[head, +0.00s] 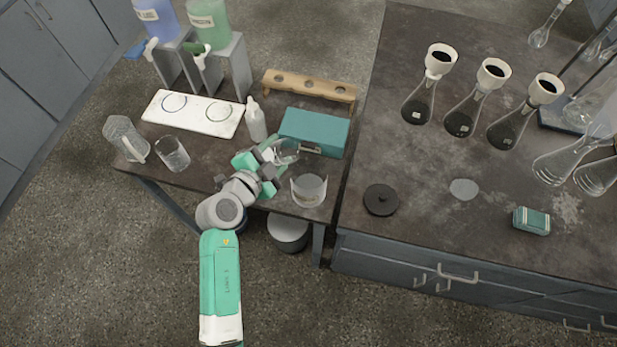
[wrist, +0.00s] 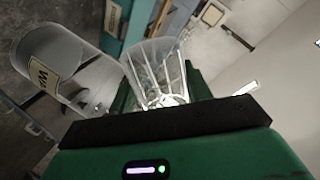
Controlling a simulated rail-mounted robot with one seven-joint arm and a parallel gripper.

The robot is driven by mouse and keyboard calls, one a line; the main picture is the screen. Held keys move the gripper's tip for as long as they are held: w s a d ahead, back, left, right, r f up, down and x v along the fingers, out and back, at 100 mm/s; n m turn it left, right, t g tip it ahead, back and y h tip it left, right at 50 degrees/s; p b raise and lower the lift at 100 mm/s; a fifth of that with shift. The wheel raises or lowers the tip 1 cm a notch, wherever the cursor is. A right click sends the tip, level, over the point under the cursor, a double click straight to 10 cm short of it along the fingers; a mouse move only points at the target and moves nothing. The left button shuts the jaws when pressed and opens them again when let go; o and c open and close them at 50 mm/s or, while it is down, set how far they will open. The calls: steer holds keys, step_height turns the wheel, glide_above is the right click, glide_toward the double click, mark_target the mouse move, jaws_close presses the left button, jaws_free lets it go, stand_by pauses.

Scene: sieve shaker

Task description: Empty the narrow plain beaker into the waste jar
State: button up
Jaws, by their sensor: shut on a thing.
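My gripper (head: 272,162) is shut on a clear glass beaker (head: 287,151) above the small table's right part. In the wrist view the beaker (wrist: 155,70) stands between the green fingers. No marking shows on it; its contents cannot be made out clearly. The waste jar (head: 309,191), a wide clear vessel with a pale label, stands at the table's front right corner, just right of and in front of the gripper. In the wrist view the jar (wrist: 75,70) is left of the beaker, its label partly readable. The beaker's exact tilt is hard to tell.
A teal box (head: 315,131) is close behind the beaker. A white bottle (head: 256,121) stands left of it. A glass beaker (head: 172,154) and a glass jug (head: 125,138) are at the left. A wooden rack (head: 309,86) lies behind. The dark bench (head: 400,245) is at the right.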

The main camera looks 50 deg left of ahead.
steer(key=shift+f+n+b, duration=0.3)
steer(key=shift+f+b, duration=0.35)
steer(key=shift+b, duration=0.05)
steer(key=shift+s+r+n+t+b, duration=0.1)
steer(key=shift+r+n+t+b, duration=0.2)
steer(key=shift+n+t+b, duration=0.25)
steer(key=b, duration=0.1)
steer(key=a+n+b, duration=0.1)
steer(key=b, duration=0.1)
steer(key=shift+s+f+h, duration=0.2)
steer(key=shift+s+h, duration=0.05)
steer(key=shift+h, duration=0.15)
steer(key=r, duration=0.1)
steer(key=n, duration=0.1)
steer(key=a+r+t, duration=0.1)
steer(key=shift+s+r+n, duration=0.3)
steer(key=shift+r+n, duration=0.05)
steer(key=shift+s+a+f+n+t+b, duration=0.1)
steer(key=shift+a+f+n+t+b, duration=0.2)
steer(key=shift+b, duration=0.55)
steer(key=shift+s+a+f+n+h+b, duration=0.25)
steer(key=shift+n+b, duration=0.35)
steer(key=shift+b, duration=0.3)
steer(key=shift+s+a+r+n+t+b, duration=0.15)
steer(key=shift+a+r+n+t, duration=0.15)
steer(key=shift+r+n, duration=0.15)
steer(key=shift+s+a+r+n+t+b, duration=0.15)
steer(key=shift+r+n+t, duration=0.1)
steer(key=shift+r+n, duration=0.15)
